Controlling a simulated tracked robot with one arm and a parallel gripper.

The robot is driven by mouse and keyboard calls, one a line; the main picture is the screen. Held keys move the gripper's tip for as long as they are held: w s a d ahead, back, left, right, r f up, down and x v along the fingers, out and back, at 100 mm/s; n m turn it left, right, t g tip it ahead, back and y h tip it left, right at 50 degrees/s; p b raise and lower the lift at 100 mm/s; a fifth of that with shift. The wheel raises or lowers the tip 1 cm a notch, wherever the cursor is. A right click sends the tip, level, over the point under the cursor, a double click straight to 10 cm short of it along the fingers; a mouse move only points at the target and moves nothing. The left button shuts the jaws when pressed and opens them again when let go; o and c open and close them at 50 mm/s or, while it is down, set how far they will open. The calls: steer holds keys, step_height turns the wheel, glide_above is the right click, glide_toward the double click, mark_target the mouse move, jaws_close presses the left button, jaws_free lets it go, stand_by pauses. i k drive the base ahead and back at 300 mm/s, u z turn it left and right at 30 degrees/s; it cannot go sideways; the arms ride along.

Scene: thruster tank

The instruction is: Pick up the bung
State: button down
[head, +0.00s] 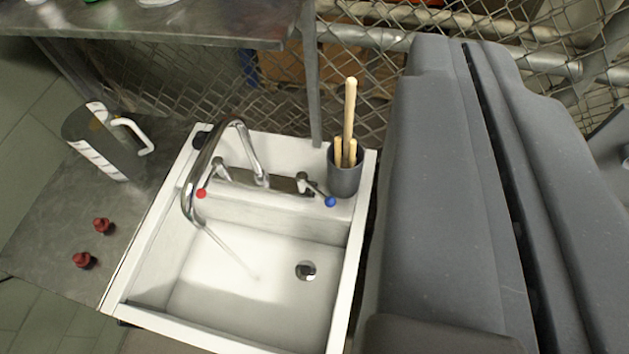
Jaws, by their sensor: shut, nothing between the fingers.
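Two small dark red pieces, which look like bungs, stand apart on the metal counter left of the sink: one bung (102,225) farther back, the other bung (83,260) nearer. The white sink (140,225) has a round drain hole (306,271) in its floor, with no bung in it. My gripper (466,48) fills the right of the view as two long grey fingers. They are shut with only a narrow dark seam between them and hold nothing. The gripper is to the right of the sink, well away from both red pieces.
A curved tap (222,150) with red and blue knobs arches over the sink, a thin stream falling from it. A grey jug (100,145) stands on the metal counter (50,225). A grey cup (345,177) with wooden sticks is at the sink's back right corner. Wire mesh lies behind.

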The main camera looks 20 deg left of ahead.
mark_target(81, 259)
steer(key=u, duration=0.35)
steer(key=k, duration=1)
steer(key=u, duration=0.8)
steer(key=i, duration=0.2)
steer(key=u, duration=0.35)
